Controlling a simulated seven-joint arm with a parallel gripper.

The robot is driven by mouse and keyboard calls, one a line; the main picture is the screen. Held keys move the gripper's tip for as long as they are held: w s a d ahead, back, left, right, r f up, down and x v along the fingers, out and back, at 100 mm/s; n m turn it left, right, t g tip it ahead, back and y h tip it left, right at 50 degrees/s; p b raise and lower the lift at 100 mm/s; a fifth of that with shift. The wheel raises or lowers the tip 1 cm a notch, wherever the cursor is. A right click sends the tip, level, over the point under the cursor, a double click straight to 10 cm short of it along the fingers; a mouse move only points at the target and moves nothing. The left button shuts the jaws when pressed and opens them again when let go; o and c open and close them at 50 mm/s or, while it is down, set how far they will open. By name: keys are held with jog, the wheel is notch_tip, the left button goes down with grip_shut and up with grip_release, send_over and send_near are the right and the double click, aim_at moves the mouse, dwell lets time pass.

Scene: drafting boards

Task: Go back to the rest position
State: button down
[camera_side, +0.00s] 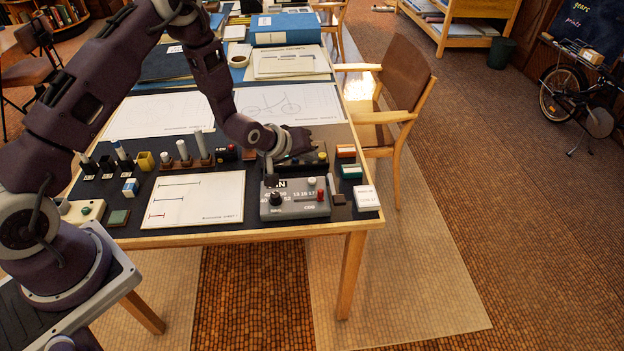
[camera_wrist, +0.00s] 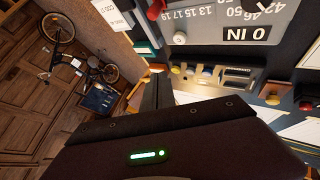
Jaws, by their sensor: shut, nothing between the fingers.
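My gripper (camera_side: 269,172) is shut and empty. It points down just behind the left part of a grey control box (camera_side: 297,207) on the table. The box has a black knob, a white knob, a red-topped lever and a dark display with white letters. In the wrist view the grey box (camera_wrist: 203,36) fills the top right, upside down, with printed numbers. My gripper's dark fingers (camera_wrist: 158,88) show there in the middle, apart from the box's face as seen. I cannot tell its exact height over the table.
The dark table (camera_side: 345,213) holds a white drawing sheet (camera_side: 195,200) left of the box. Several small blocks, bottles and rolls stand in a row behind that sheet. A small white card box (camera_side: 367,196) is at the right corner. A wooden chair (camera_side: 400,90) stands at the right side.

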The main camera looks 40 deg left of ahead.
jog(key=shift+r, duration=0.1)
dwell(0.3)
jog(key=s+r+m+g, duration=0.15)
jog(key=s+r, duration=0.25)
jog(key=r, duration=0.4)
jog(key=s+r+m, duration=0.2)
jog(key=s+r, duration=0.3)
jog(key=r, duration=0.3)
jog(key=s+r+m, duration=0.1)
jog(key=s+r, duration=0.3)
jog(key=r, duration=0.3)
jog(key=s+r+m+g, duration=0.1)
jog(key=s+r+m, duration=0.1)
jog(key=s, duration=1)
jog(key=s+d+r+m+g, duration=0.1)
jog(key=s+r+m, duration=0.1)
jog(key=s, duration=1)
jog(key=shift+s+d+r, duration=0.15)
jog(key=shift+d+r, duration=0.1)
jog(key=shift+r, duration=0.35)
